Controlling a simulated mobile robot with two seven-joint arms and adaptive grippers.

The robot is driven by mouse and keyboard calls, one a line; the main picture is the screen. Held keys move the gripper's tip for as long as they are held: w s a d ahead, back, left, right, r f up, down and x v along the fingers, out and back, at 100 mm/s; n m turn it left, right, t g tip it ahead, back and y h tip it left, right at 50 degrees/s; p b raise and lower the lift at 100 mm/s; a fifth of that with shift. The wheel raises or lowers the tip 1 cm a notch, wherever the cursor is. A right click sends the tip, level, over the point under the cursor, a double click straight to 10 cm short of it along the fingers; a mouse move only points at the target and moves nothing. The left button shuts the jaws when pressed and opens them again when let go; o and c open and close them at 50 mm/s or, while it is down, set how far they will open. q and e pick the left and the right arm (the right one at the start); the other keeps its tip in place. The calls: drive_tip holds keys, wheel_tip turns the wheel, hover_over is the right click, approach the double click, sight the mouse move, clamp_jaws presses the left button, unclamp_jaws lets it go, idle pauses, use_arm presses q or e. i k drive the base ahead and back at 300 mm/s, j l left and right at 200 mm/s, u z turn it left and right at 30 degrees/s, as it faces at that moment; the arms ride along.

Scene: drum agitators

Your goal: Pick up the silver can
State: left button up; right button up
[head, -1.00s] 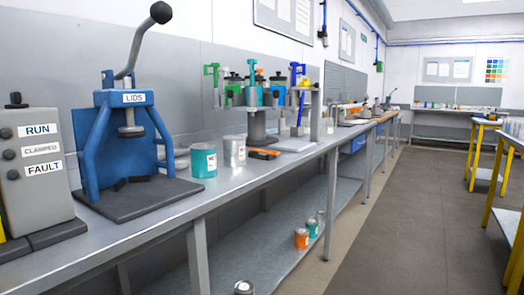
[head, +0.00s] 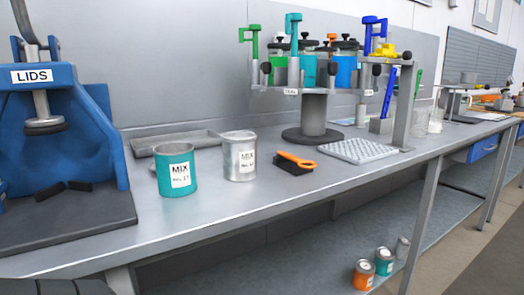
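The silver can (head: 239,157) stands upright on the grey workbench (head: 230,212), with a white label reading MIX on its front. A teal can (head: 175,170) with a similar label stands just left of it and a little nearer the bench's front edge. A small gap shows between the two cans. Neither of my grippers shows in the head view.
A blue lid press (head: 62,132) stands at the left. An orange-handled brush (head: 296,162) and a ridged white mat (head: 358,150) lie right of the silver can. A grey tray (head: 178,142) lies behind the cans. The agitator stand (head: 313,119) rises behind. The front bench strip is clear.

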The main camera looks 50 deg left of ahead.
sight(240, 159)
drive_tip(key=i+u, duration=0.3)
drive_tip(key=i, duration=0.15)
drive_tip(key=i+u, duration=0.25)
drive_tip(key=i, duration=0.2)
drive_tip(key=i+l+u, duration=0.3)
drive_tip(key=i, duration=0.15)
